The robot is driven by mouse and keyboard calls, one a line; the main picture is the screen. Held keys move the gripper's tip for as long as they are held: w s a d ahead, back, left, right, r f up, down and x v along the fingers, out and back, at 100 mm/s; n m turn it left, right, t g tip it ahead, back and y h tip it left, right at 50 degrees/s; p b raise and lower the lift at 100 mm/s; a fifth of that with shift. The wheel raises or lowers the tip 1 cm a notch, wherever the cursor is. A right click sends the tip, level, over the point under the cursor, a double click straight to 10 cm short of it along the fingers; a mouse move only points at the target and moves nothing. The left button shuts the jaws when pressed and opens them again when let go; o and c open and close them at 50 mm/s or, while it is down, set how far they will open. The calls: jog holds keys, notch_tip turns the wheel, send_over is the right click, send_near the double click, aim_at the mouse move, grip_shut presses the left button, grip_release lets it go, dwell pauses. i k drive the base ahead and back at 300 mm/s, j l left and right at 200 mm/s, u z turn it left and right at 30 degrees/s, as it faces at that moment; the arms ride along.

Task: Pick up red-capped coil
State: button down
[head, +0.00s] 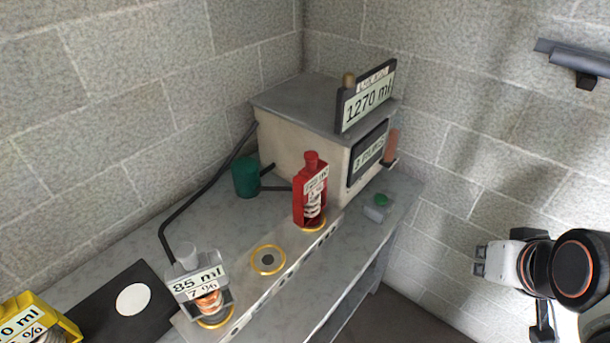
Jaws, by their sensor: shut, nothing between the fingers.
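The red-capped coil (311,190) stands upright on the counter, in front of the pale box-shaped unit. It has a red housing, a red cap, a pale label and a light coil in its lower part. A yellow ring shows at its base. My gripper (480,261) is at the right of the head view, pointing left, well apart from the coil and out to the right of the counter. It is shut and empty.
A grey-capped coil (200,287) marked 85 ml stands at front left. An empty yellow ring (268,260) lies between the coils. A yellow unit (38,320) sits at lower left.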

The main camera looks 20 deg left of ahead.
aim_at(311, 182)
jog(key=k+l+u, duration=0.1)
jog(key=u, duration=0.3)
jog(key=k+l+u, duration=0.15)
jog(key=l+u, duration=0.25)
jog(key=k+u, duration=0.15)
jog(key=u, duration=0.25)
